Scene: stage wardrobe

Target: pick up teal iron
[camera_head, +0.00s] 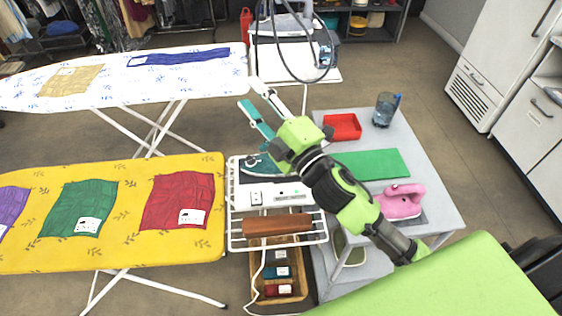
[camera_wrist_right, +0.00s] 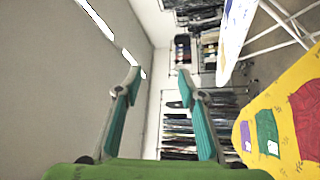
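The teal iron (camera_head: 254,168) shows only in part in the head view, on the back end of a white wire rack beside the yellow ironing board. My right gripper and arm hide some of it. My right gripper (camera_head: 249,92) is open and empty, above and just beyond the iron, pointing up and left in the picture. In the right wrist view the open gripper (camera_wrist_right: 157,72) has nothing between its teal-padded fingers, and the iron is not seen there. My left gripper is not in view.
The rack also holds a power strip (camera_head: 282,194) and a brown block (camera_head: 278,225). A yellow ironing board (camera_head: 130,220) stands left.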

